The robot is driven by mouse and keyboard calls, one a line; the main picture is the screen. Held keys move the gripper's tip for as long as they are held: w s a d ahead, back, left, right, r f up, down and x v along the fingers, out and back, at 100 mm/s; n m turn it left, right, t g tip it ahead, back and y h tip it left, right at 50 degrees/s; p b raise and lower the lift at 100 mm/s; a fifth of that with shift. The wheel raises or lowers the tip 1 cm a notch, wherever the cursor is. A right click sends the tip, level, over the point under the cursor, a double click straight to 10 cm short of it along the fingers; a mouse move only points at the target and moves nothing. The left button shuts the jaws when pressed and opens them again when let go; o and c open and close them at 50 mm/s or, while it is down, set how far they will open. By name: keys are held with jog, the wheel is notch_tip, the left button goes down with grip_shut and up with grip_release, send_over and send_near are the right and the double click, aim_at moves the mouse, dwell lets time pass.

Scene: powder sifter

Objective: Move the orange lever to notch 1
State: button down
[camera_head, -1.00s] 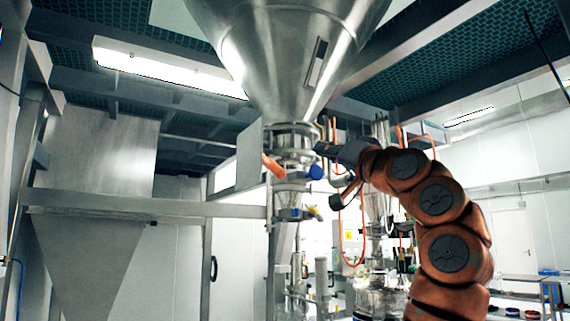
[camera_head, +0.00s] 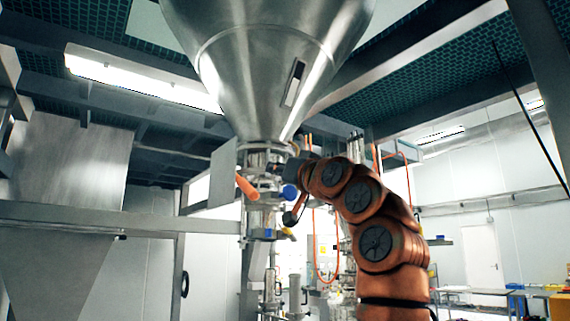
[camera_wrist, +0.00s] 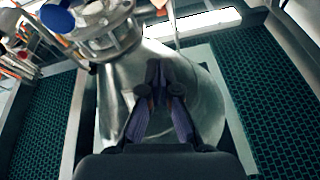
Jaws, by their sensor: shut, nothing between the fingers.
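The orange lever (camera_head: 246,187) sticks out at the left of the metal valve fittings (camera_head: 263,160) under the big steel hopper, its outer end up and to the left. Notch marks are too small to make out. My gripper is at the right of these fittings in the head view, mostly hidden behind my own wrist. In the wrist view my gripper (camera_wrist: 157,70) is shut and empty, its dark fingers together in front of the hopper's steel surface. I cannot make out the lever for certain in the wrist view.
The steel hopper (camera_head: 270,60) hangs above the fittings. A blue round knob (camera_head: 290,192) sits at their right, close to my arm; a blue disc (camera_wrist: 57,18) shows upper left in the wrist view. A flat metal plate (camera_head: 222,172) and a horizontal beam (camera_head: 110,217) stand left.

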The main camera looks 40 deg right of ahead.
jog(key=shift+w+a+f, duration=0.1)
jog(key=shift+w+f, duration=0.2)
jog(key=shift+w, duration=0.75)
jog(key=shift+w+a+f, duration=0.1)
jog(key=shift+w+f, duration=0.2)
jog(key=shift+w, duration=0.8)
jog(key=shift+w+f, duration=0.3)
jog(key=shift+w, duration=0.75)
